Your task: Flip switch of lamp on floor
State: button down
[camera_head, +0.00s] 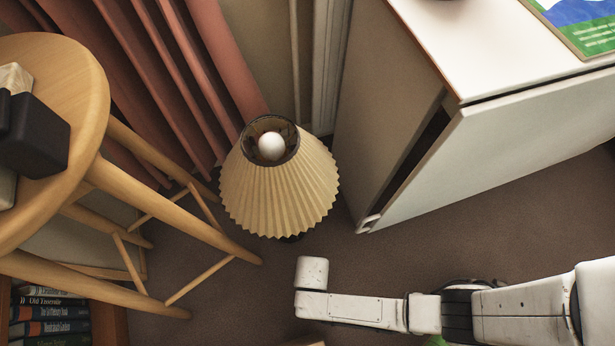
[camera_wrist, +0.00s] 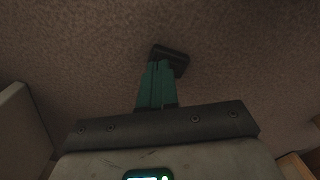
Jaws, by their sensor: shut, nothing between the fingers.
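The lamp (camera_head: 278,190) stands on the floor in the head view, with a cream pleated shade and a white bulb in its open top. Its base is hidden under the shade. No switch can be made out in the head view. My gripper (camera_wrist: 157,66) shows in the wrist view with its teal fingers together and nothing held. A small dark block (camera_wrist: 176,57) shows at the fingertips against the carpet; I cannot tell whether it is the switch or whether the fingers touch it. In the head view my arm reaches in from the right, below the lamp; the fingers cannot be made out there.
A wooden stool (camera_head: 150,190) stands left of the lamp, its legs spread close by. A white cabinet (camera_head: 490,150) with a slightly open door is on the right. Red curtains (camera_head: 190,80) hang behind. Books (camera_head: 50,315) sit at lower left.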

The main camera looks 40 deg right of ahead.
jog(key=shift+f, duration=0.15)
jog(key=shift+r, duration=0.2)
notch_tip(320, 180, up, 7)
jog(key=p, duration=0.7)
jog(key=shift+f, duration=0.1)
dwell(0.6)
